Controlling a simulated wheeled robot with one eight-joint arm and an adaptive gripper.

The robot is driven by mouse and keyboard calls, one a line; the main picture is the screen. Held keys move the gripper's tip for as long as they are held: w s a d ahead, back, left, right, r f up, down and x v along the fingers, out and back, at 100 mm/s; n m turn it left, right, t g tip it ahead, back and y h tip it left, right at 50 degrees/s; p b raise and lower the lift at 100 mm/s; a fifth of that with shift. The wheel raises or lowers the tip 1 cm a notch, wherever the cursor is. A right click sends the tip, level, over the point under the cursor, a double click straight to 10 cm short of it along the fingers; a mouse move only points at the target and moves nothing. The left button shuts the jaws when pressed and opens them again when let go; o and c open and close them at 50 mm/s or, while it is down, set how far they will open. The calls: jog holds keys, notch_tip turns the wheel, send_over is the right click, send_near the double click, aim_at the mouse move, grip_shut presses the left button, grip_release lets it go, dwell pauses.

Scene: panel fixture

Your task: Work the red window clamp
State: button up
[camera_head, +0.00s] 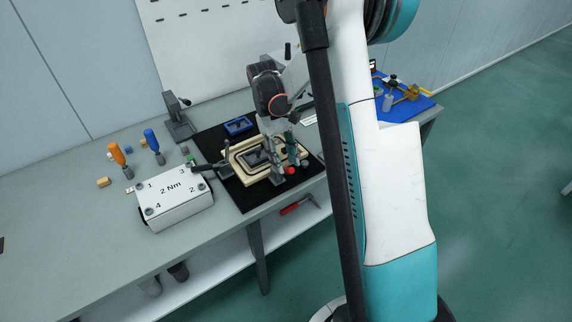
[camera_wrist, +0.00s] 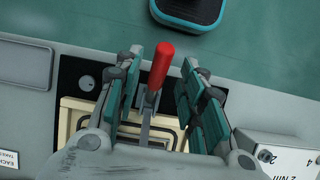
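The red window clamp's handle (camera_wrist: 161,65) stands between the two fingers of my gripper (camera_wrist: 163,80) in the wrist view, with its metal lever below it. The fingers are open, with a visible gap to the handle on each side. In the head view the red handle tip (camera_head: 290,170) shows just below my gripper (camera_head: 281,158), at the front of the beige panel fixture (camera_head: 236,163). The fixture also shows in the wrist view (camera_wrist: 70,117), partly hidden by my gripper. The clamp's base is mostly hidden.
The fixture lies on a black mat (camera_head: 229,194) near the bench's front edge. A black-handled clamp (camera_head: 208,167) is at its left, by a white "2 Nm" box (camera_head: 175,204). A blue tray (camera_head: 238,126) lies behind. Orange (camera_head: 117,153) and blue (camera_head: 151,140) screwdrivers stand farther left.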

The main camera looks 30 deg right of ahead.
jog(key=v, duration=0.9)
jog(key=shift+w+r, duration=0.15)
jog(key=shift+r, duration=0.25)
jog(key=shift+c, duration=0.3)
